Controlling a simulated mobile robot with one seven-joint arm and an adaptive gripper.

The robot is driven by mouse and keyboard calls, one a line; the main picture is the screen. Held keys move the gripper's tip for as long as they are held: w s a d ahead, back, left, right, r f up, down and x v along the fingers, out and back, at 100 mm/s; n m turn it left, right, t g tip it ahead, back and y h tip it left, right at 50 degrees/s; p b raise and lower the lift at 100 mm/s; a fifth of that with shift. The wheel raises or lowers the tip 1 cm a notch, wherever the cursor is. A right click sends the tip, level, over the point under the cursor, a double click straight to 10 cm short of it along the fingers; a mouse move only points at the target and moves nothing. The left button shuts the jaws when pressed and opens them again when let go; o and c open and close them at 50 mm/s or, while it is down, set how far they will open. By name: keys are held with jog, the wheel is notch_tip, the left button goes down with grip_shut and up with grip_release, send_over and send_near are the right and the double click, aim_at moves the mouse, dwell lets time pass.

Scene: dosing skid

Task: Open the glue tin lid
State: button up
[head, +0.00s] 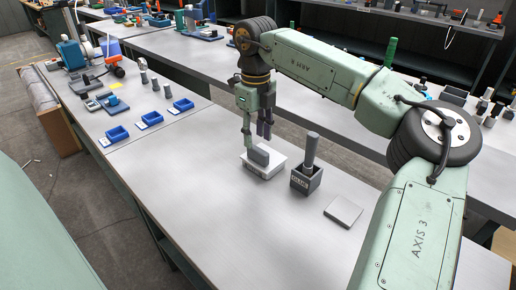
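A low, pale box (266,170) with small, unreadable lettering on its front stands on the near bench; it may be the glue tin. A grey slab (260,155) stands upright at its top, and I cannot tell whether this is a lid or a separate block. My gripper (257,141) points down just above the slab, with its two fingers apart. Nothing shows held between them. I cannot tell whether a fingertip touches the slab.
A dark labelled box (306,181) with a grey cylinder (310,150) upright in it stands right of the pale box. A flat grey plate (343,211) lies farther right. Blue trays (149,120) sit at the bench's left.

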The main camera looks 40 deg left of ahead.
aim_at(256, 148)
notch_tip(256, 148, down, 6)
jog(key=shift+r+p, duration=0.1)
jog(key=shift+p, duration=0.2)
jog(key=shift+c, duration=0.4)
grip_shut()
dwell(0.4)
